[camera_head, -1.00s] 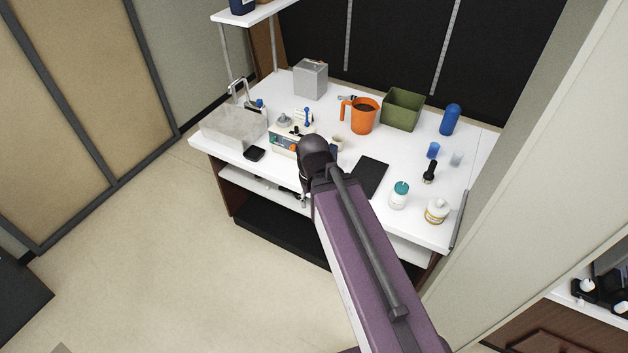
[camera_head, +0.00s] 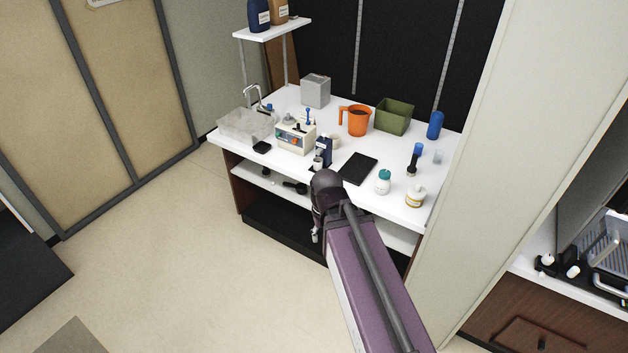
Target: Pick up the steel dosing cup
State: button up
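A small pale, metallic-looking cup (camera_head: 318,164) stands at the front edge of the white counter, against a dark blue upright device (camera_head: 325,149). It may be the steel dosing cup, but it is too small to be sure. My purple arm reaches up toward the counter's front edge, with its dark wrist just below and in front of this cup. Only a small bit of my gripper (camera_head: 315,235) shows below the wrist, in front of the lower shelf. Its fingers cannot be made out.
The white counter (camera_head: 280,105) carries a cream machine (camera_head: 295,136), an orange jug (camera_head: 354,120), a green bin (camera_head: 394,116), a black mat (camera_head: 358,168), a teal-capped bottle (camera_head: 383,182) and a yellow-labelled jar (camera_head: 415,196). A pale wall (camera_head: 480,140) stands close on the right.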

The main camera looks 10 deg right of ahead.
aim_at(318, 164)
jog(key=u, duration=0.05)
jog(key=k, duration=1.05)
jog(key=z, duration=0.75)
jog(key=i, duration=1.8)
jog(key=z, duration=0.05)
